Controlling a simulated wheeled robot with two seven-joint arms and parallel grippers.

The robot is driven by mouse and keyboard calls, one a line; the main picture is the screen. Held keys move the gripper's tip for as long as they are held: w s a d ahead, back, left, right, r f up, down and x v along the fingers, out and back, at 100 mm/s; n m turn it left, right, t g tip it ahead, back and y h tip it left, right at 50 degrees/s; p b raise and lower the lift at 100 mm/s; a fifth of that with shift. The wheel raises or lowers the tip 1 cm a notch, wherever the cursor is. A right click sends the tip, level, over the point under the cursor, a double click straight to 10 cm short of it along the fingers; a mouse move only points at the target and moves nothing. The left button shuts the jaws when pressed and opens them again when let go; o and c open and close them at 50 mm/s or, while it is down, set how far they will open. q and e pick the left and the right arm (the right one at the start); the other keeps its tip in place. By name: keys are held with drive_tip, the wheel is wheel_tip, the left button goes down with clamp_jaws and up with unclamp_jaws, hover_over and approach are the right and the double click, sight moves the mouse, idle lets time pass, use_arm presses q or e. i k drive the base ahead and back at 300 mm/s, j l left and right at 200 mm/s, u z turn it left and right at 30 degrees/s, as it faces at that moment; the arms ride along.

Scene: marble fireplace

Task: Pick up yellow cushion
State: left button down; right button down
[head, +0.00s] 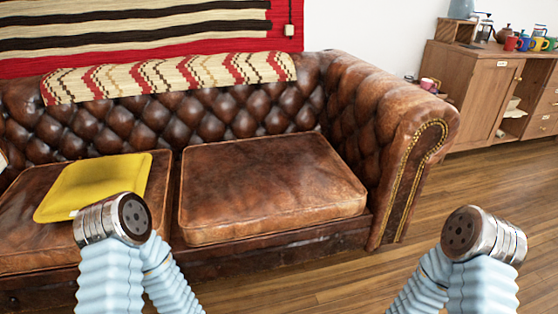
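The yellow cushion (97,186) lies flat on the left seat cushion (30,235) of the brown leather sofa, in the left of the head view. My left arm's metal joint stands in front of the yellow cushion and hides a bit of its lower right edge. I cannot tell whether the joint touches it. Only joints and pale blue sleeves of my two arms show, at the lower left and lower right. Neither gripper is in view.
The sofa's right seat cushion (268,188) is bare. A patterned throw (170,78) hangs over the backrest. The sofa's right armrest (405,140) rises beside the seat. A wooden cabinet (480,95) with mugs and a pot stands at the back right. The wooden floor (490,185) is clear between.

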sight(85, 183)
drive_tip(key=u, duration=1.35)
